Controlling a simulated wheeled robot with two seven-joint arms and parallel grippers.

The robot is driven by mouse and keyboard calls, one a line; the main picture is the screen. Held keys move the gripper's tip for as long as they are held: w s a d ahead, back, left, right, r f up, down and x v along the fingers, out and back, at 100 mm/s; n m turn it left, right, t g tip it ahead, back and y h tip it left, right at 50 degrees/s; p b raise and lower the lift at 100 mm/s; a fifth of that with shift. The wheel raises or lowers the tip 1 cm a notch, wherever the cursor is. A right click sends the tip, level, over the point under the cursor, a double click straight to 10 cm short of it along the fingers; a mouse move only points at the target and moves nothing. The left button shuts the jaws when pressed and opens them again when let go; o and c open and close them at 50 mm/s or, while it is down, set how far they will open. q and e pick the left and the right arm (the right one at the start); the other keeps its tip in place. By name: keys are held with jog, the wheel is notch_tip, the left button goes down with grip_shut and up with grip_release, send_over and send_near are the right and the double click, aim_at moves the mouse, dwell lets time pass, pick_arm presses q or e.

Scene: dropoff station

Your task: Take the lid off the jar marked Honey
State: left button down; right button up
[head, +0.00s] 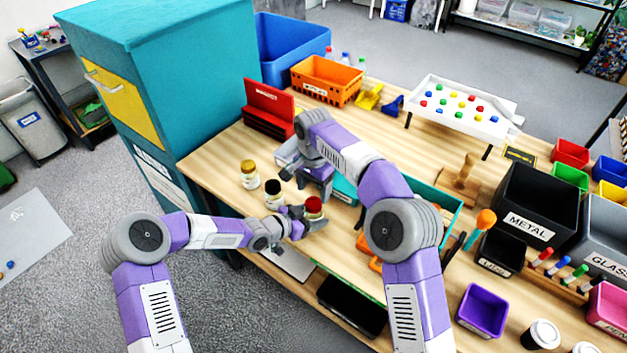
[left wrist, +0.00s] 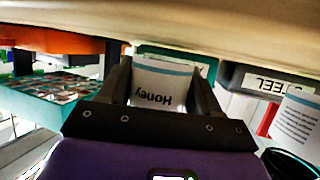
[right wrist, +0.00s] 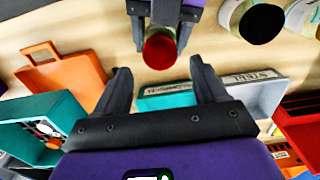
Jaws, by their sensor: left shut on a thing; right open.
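The Honey jar (left wrist: 160,88) has a white label, which reads upside down in the left wrist view. Its red lid (head: 314,203) is on top, and the lid also shows in the right wrist view (right wrist: 159,51). My left gripper (left wrist: 160,95) is shut around the jar's body, below the lid. My right gripper (right wrist: 163,82) is open and empty, with the red lid just beyond its fingertips. In the head view my right forearm and hand hang just behind the jar, and the right fingertips are hard to make out.
A jar with a gold lid (head: 249,166) and one with a black lid (head: 273,187) stand left of the Honey jar. A red box (head: 270,112) and an orange crate (head: 326,82) stand behind. Bins, including a black METAL bin (head: 530,223), fill the right side.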

aim_at(314, 202)
jog(key=shift+f, duration=2.4)
